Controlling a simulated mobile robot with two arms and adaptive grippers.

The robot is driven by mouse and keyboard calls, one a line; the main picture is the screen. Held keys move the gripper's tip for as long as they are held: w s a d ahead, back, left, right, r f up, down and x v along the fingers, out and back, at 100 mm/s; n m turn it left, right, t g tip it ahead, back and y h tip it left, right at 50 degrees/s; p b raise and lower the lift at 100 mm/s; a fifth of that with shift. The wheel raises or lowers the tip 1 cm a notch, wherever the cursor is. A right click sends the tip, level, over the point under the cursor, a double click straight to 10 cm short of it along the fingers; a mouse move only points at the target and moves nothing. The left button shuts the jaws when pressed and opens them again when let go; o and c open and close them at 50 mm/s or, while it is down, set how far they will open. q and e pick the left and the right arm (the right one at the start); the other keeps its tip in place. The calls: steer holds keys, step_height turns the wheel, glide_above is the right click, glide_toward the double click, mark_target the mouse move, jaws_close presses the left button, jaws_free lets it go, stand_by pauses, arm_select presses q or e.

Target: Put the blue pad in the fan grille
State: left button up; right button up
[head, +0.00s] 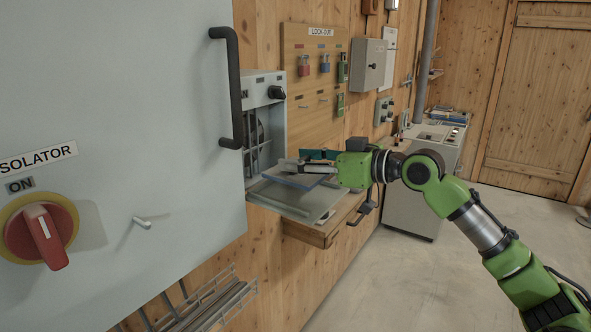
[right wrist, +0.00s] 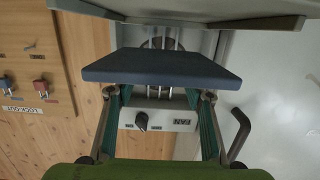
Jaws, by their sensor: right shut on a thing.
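The blue pad (head: 297,181) is a thin flat slab held about level in my right gripper (head: 300,165), in front of the fan box. In the right wrist view the pad (right wrist: 160,68) spans both fingertips and hides part of the grille. The fan grille (head: 262,152) is the barred opening in the grey fan box, below its black knob. Its bars also show behind the pad in the right wrist view (right wrist: 165,90). The pad looks just outside the opening; I cannot tell whether it touches the bars. My left gripper is out of view.
A grey flap (head: 315,203) lies lowered under the pad. The large isolator cabinet (head: 130,120), with a black handle (head: 233,90), stands left of the fan box. A lock-out board (head: 312,70) hangs to the right.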

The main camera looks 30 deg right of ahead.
mark_target(296, 178)
steer(key=shift+w+a+f+p, duration=0.2)
steer(key=shift+a+f+p, duration=0.1)
steer(key=shift+a+f, duration=0.15)
step_height(296, 178, down, 3)
steer(key=shift+w+a+r, duration=0.1)
steer(key=shift+w, duration=0.05)
steer(key=shift+f, duration=0.3)
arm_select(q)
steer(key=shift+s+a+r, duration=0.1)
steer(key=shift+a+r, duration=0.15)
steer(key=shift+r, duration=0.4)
arm_select(e)
steer(key=o, duration=1.1)
steer(key=shift+f, duration=0.1)
steer(key=shift+c, duration=0.2)
